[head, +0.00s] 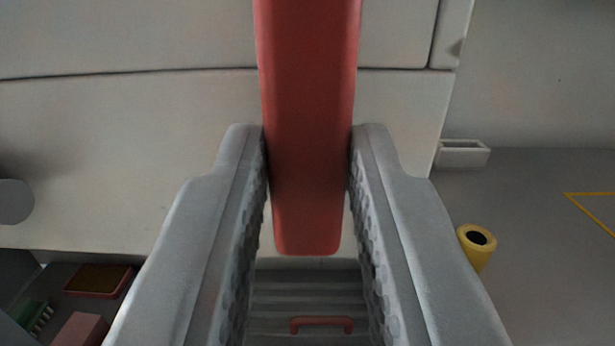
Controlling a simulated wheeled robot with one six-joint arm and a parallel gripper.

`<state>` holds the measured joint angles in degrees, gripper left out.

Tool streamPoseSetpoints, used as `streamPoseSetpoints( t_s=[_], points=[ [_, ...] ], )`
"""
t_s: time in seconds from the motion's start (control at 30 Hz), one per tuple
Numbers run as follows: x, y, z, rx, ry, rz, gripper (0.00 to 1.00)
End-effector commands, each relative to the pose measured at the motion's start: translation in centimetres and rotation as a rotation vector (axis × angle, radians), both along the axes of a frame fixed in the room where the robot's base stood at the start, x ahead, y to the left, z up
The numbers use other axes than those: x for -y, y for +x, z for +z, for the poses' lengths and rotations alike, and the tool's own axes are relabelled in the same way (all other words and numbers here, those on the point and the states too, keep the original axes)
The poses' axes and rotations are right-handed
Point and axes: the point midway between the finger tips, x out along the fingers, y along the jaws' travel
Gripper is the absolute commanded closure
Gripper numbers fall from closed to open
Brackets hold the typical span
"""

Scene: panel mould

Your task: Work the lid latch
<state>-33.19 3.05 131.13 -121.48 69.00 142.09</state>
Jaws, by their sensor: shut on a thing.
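The latch (307,110) shows as a long red bar that comes down from the top edge of the head view and ends in a rounded lower tip. My gripper (308,160) is shut on the red bar, with one grey finger touching each side of it. The bar's tip reaches down between the fingers. Behind it is a pale panel (120,150) with a dark seam across it. The bar's upper end is out of view.
A yellow cylinder (478,248) with a dark opening and a white box (462,153) are at the right. A red handle (321,324) shows low between the fingers. A red-rimmed tray (97,281) is at lower left. Grey floor (540,280) at the right is mostly clear.

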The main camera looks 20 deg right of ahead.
Motion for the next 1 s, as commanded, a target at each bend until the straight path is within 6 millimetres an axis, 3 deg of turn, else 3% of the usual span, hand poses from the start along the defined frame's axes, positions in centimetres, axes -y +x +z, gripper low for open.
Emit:
streamPoseSetpoints(
  t_s=[0.33, 0.37, 0.47, 0.8, 1.0],
  points=[
    [0.0, 0.1, 0.0, 0.002, -0.001, 0.001, 1.0],
    [0.0, 0.1, 0.0, 0.002, -0.001, 0.001, 0.75],
    [0.0, 0.1, 0.0, 0.002, -0.002, 0.0, 0.56],
    [-0.1, -0.2, 0.0, 0.002, -0.001, 0.0, 0.56],
    [-0.9, -2.2, -0.2, 0.001, -0.002, 0.003, 0.56]
  ],
)
